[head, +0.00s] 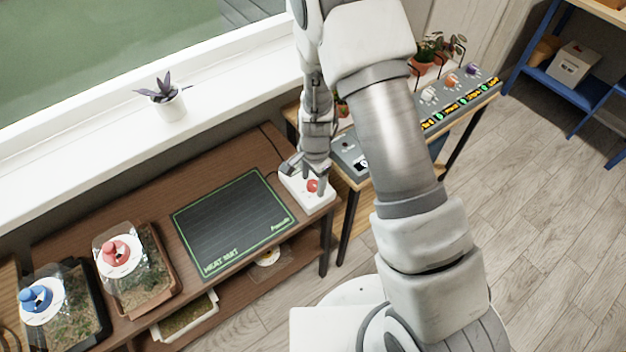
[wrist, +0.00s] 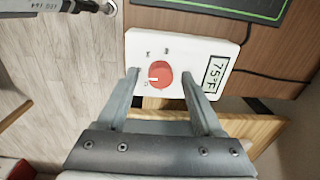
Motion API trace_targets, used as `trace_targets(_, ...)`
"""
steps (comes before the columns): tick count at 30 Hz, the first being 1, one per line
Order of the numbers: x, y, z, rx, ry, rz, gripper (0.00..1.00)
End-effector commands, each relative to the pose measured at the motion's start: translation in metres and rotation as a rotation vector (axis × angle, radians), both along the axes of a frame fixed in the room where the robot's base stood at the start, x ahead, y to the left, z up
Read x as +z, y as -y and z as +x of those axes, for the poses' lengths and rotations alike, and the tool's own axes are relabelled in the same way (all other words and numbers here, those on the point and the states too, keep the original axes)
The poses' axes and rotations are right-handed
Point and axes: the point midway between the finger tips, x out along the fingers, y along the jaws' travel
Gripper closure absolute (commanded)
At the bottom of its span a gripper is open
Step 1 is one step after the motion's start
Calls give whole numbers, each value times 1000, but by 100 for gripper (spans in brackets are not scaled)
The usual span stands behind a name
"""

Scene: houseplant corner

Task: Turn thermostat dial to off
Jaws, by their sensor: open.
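The thermostat is a white box (head: 300,196) at the right end of the brown wooden table, beside the heat mat. In the wrist view the thermostat (wrist: 140,52) shows a display reading 75°F on its right side. Its red dial (wrist: 160,75) has a white pointer mark directed left; the printed marks around it are too small to read surely. The dial also shows in the head view (head: 312,186), just by my fingertips. My gripper (wrist: 163,82) is open, its two fingers on either side of the dial. I cannot tell whether they touch it.
The dark heat mat (head: 232,222) lies left of the thermostat, with a cable running near it. Two lidded terrariums, one with a red knob (head: 116,250) and one with a blue knob (head: 36,298), stand farther left. A panel with plants (head: 440,105) is at right.

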Motion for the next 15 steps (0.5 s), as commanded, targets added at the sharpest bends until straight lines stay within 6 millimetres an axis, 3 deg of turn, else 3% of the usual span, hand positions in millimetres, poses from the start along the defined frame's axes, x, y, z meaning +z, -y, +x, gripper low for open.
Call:
trace_targets(5,0,0,0,0,0,0,31)
trace_targets(6,0,0,0,0,0,0,35)
trace_targets(15,0,0,0,0,0,0,89)
